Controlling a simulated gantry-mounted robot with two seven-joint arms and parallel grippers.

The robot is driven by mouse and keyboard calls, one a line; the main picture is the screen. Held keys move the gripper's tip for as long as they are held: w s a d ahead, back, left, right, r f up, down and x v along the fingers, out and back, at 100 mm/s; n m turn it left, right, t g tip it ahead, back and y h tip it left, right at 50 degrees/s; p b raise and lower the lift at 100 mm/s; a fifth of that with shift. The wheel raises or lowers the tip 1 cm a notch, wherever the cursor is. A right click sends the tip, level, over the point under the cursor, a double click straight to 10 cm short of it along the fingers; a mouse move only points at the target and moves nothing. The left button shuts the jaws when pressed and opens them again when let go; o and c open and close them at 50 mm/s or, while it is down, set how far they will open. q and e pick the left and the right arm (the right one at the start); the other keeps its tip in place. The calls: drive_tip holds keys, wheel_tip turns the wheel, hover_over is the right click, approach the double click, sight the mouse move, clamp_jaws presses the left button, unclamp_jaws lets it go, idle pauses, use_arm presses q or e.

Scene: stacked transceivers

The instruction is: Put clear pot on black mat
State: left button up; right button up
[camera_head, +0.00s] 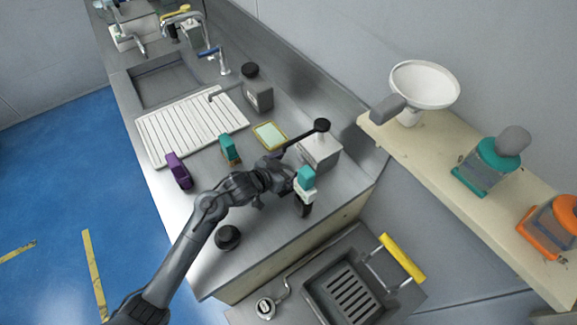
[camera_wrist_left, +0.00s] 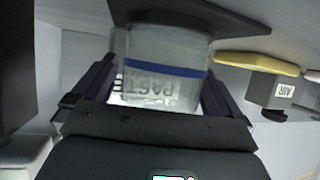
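A clear pot (camera_wrist_left: 165,80) with a blue band and upside-down "PASTE" lettering sits between the two fingers of my left gripper (camera_wrist_left: 160,95) in the left wrist view. The fingers lie against both sides of it. A flat black piece (camera_wrist_left: 200,14) shows just above the pot there; I cannot tell what it is. In the head view my left gripper (camera_head: 290,183) is over the right end of the counter. The pot cannot be made out clearly there. I cannot identify the black mat with certainty. My right gripper is not in view.
The counter holds a white drainer (camera_head: 190,125), a purple block (camera_head: 178,170), a teal block (camera_head: 229,150), a yellow-rimmed tray (camera_head: 270,134), a grey bottle (camera_head: 258,92) and a black round piece (camera_head: 228,237). A shelf (camera_head: 445,185) stands right. A yellow-handled grey basin (camera_head: 350,290) lies at front.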

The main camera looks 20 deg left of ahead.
use_arm(q)
drive_tip(key=shift+r, duration=0.1)
drive_tip(key=shift+s+a+r, duration=0.1)
drive_tip(key=shift+s+r, duration=0.05)
drive_tip(key=p+v, duration=0.2)
drive_tip(key=v, duration=0.9)
drive_tip(key=shift+s+p, duration=0.3)
drive_tip(key=shift+p, duration=0.1)
drive_tip(key=shift+s+a+r, duration=0.1)
drive_tip(key=shift+r, duration=0.05)
